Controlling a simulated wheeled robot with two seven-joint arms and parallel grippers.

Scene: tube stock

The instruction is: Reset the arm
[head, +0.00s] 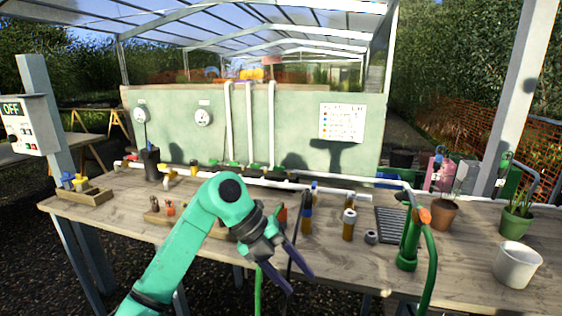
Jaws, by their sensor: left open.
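My left gripper (300,281) hangs at the front edge of the table in the head view, its dark fingers pointing down and to the right. It is open, and I see nothing between its fingers. My green left arm comes in from the lower left and covers part of the table's front. My right gripper is not in view.
The wooden table (465,262) carries tubes (349,224), a green stand (408,245), a white pot (516,264), a plant pot (516,222) and a wooden holder (85,194). White pipes run along the back. A control box (30,125) stands at left.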

